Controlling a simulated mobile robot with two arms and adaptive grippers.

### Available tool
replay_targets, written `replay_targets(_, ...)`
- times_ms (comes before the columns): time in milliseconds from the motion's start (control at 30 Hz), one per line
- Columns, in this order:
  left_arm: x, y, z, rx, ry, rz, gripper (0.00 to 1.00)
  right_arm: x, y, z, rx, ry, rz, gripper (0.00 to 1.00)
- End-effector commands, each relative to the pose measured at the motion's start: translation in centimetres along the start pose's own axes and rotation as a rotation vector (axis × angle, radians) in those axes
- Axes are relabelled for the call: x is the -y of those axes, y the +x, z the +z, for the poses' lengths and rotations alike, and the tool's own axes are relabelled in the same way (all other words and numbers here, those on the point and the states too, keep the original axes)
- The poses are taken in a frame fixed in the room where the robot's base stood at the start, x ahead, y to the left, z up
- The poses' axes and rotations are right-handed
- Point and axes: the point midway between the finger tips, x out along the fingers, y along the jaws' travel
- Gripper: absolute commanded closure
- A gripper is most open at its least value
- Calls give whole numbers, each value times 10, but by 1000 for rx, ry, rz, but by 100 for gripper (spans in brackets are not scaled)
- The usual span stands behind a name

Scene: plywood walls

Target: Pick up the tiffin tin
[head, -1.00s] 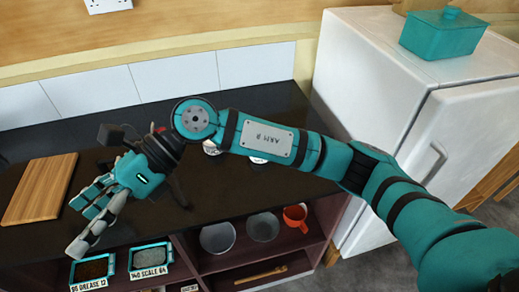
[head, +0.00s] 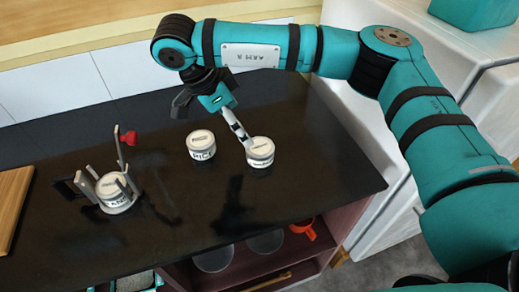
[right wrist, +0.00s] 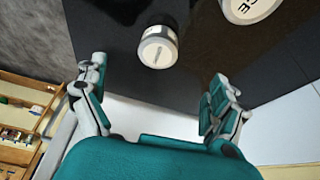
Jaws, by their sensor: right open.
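Three white lidded tins stand on the dark counter, and I cannot tell for sure which is the tiffin tin. One tin (head: 259,154) is at the right; a tin marked RICE (head: 201,146) is beside it; a third tin (head: 116,201) stands at the left among the upright prongs of a metal holder. My right gripper (head: 237,124) is over the right-hand tin, one finger overlapping it in the picture. In the right wrist view the gripper (right wrist: 157,70) is open, with a white tin (right wrist: 158,48) ahead between its fingers. The RICE tin (right wrist: 247,8) is at the top right.
The holder has a red knob (head: 128,138). A wooden board (head: 12,205) lies at the counter's left. A white fridge (head: 375,140) with a teal box (head: 475,12) stands at the right. Bowls and an orange mug (head: 303,228) are on the shelf below. The counter's front middle is clear.

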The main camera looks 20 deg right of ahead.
Motion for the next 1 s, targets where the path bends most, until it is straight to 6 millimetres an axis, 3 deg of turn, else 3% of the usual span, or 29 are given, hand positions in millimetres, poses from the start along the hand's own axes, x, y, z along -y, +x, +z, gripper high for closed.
replay_targets(100,-4,-11,21,32,1,5,59,-1,25,-2,0,1,5,3)
replay_targets(167,-4,-14,22,33,1,5,59,-1,37,-1,2,0,4,3)
replay_targets(300,-1,-19,3,6,1,2,59,-1,61,-1,1,1,3,3)
replay_targets(433,2,-20,-21,-33,1,-2,59,-1,72,0,3,0,0,3)
replay_targets(533,3,-23,-28,-42,1,-3,59,-1,78,-1,2,0,1,3)
replay_targets(733,1,-41,-18,-24,1,-1,59,-8,103,-10,1,1,5,3)
replay_targets(1000,-1,-44,-4,-2,0,2,59,-7,127,-7,3,-1,-1,3)
